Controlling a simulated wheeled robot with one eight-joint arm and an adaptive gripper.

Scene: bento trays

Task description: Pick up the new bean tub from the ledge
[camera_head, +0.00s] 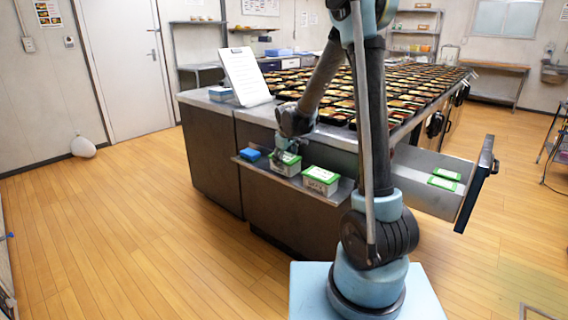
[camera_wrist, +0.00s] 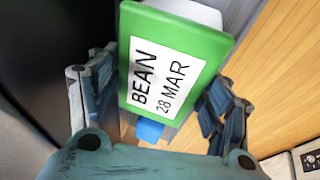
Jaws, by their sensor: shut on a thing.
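The bean tub (camera_wrist: 176,60) has a green lid and a white label reading "BEAN 28 MAR". It fills the space between the two fingers of my gripper (camera_wrist: 158,97) in the wrist view. In the head view, my gripper (camera_head: 285,150) comes down over this white tub (camera_head: 285,168) at the ledge (camera_head: 262,167). The fingers are shut on it. I cannot tell whether its base still touches the ledge. A second green-lidded white tub (camera_head: 320,181) stands on the ledge to the right; its label is too small to read.
A blue block (camera_head: 249,154) lies on the ledge left of the held tub. An open drawer (camera_head: 425,187) at right holds green-lidded tubs (camera_head: 444,179). The counter (camera_head: 340,134) above carries many bento trays and a white board (camera_head: 246,77).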

